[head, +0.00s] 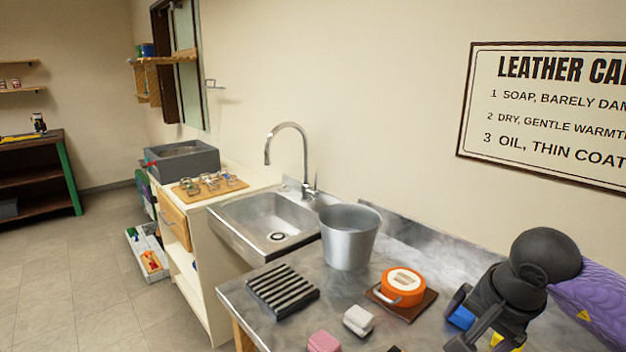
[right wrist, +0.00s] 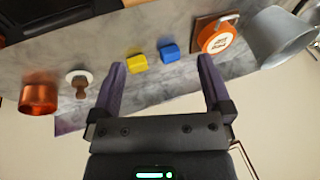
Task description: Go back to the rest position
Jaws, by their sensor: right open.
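My right gripper (right wrist: 162,62) is open in the right wrist view, with nothing between its two purple fingers. It hangs over the grey counter (right wrist: 60,55). My right arm shows at the lower right of the head view and covers part of the counter there. A yellow block (right wrist: 137,64) and a blue block (right wrist: 169,53) lie on the counter beyond the fingertips, apart from them. My left gripper is in neither view.
On the counter stand a metal bucket (head: 348,240), an orange tin (head: 403,284), a black slatted rack (head: 283,290), a white block (head: 358,320) and a pink block (head: 324,341). A copper pot (right wrist: 39,95) stands at the wrist view's left. A sink (head: 262,222) lies behind the rack.

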